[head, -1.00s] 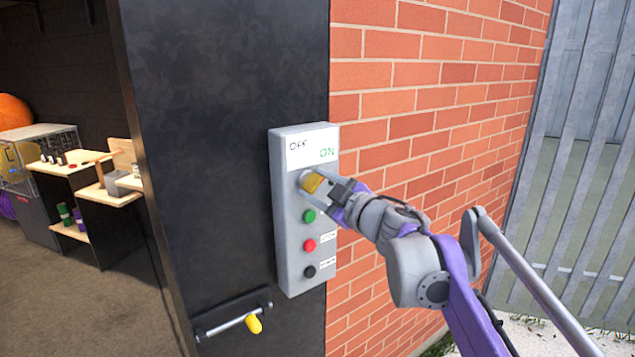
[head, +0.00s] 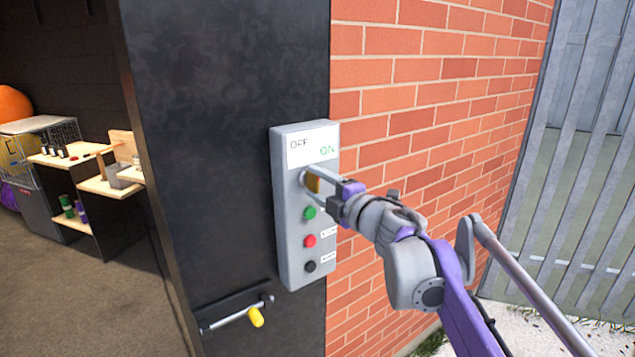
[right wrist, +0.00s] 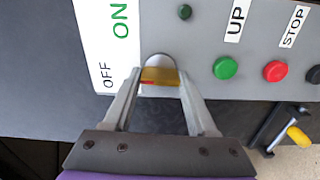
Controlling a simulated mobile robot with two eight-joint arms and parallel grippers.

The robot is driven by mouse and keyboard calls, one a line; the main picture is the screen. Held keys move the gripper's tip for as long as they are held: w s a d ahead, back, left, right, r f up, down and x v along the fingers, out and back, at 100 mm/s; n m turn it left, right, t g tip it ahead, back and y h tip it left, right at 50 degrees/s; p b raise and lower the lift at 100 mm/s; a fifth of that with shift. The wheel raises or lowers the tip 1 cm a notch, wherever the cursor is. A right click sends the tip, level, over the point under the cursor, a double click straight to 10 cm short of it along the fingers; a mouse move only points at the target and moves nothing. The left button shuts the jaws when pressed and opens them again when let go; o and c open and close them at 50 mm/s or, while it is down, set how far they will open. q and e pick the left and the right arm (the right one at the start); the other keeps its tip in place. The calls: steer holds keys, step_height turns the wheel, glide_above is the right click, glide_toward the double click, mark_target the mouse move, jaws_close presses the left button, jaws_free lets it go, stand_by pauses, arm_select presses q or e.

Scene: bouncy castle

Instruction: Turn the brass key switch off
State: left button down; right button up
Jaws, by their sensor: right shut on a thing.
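The brass key switch (head: 314,183) sits on the upper part of a grey control box, below a white label reading OFF at left and ON in green at right. My right gripper (head: 317,187) is shut on the key, a finger on either side. In the right wrist view the key (right wrist: 162,76) is a flat brass piece with a small red mark, set in a round pale collar between the fingertips (right wrist: 160,88). The fingers partly hide the key in the head view. My left gripper is not in view.
Below the key are a green button (head: 309,213), a red button (head: 309,241) and a black button (head: 310,266). A bar with a yellow grip (head: 257,317) juts from the black pillar (head: 215,150) below. A brick wall (head: 430,110) stands close on the right.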

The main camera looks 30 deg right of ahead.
steer(key=shift+n, duration=0.3)
stand_by(0.4)
steer(key=o, duration=1.4)
steer(key=shift+c, duration=0.2)
steer(key=shift+s, duration=0.1)
steer(key=s+d+b, duration=0.1)
steer(key=s, duration=0.9)
steer(key=shift+s, duration=0.35)
